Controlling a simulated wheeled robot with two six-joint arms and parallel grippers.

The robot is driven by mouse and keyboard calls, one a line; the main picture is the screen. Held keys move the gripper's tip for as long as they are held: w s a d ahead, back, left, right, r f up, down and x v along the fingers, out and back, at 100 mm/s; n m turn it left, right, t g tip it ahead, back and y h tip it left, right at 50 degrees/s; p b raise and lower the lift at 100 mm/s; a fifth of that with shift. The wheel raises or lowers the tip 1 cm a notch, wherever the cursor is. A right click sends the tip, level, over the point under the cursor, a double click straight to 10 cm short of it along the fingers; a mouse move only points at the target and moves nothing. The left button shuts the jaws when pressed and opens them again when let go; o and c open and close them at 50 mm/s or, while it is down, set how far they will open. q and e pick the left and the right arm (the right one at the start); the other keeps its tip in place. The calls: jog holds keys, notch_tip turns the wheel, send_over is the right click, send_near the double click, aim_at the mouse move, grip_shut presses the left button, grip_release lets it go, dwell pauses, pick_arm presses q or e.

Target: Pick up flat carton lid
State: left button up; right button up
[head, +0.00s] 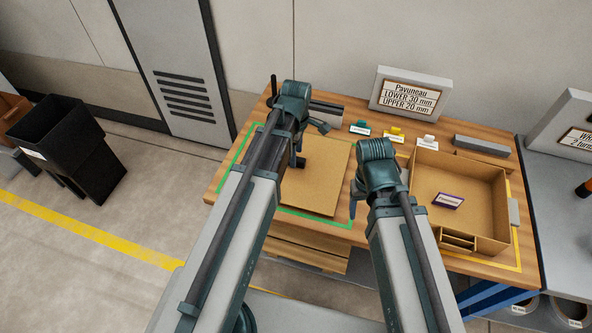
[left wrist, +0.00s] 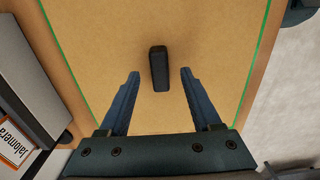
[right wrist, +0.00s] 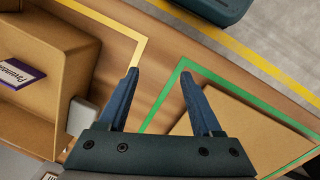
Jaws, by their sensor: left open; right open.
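The flat carton lid (head: 318,180) is a plain brown panel lying inside a green outline on the wooden table. It fills much of the left wrist view (left wrist: 100,50), with a small black block (left wrist: 159,70) on it. My left gripper (left wrist: 160,74) is open above the lid, its fingers to either side of the block; I cannot tell the height. In the head view the left arm covers the lid's left part. My right gripper (right wrist: 160,73) is open and empty, over the table between the lid's green outline and the yellow outline.
An open carton (head: 490,238) with a purple label (head: 448,201) stands at the right. Several small label holders, including a yellow one (head: 396,134), line the back below a sign (head: 408,93). A black bin (head: 65,150) stands on the floor at left.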

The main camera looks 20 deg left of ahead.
pick_arm(q)
notch_tip(320, 180, down, 3)
jog(key=shift+r+b, duration=0.2)
jog(key=shift+b, duration=0.65)
pick_arm(e)
notch_tip(320, 180, down, 3)
jog(key=shift+r, duration=0.25)
pick_arm(q)
jog(key=shift+r, duration=0.1)
grip_shut()
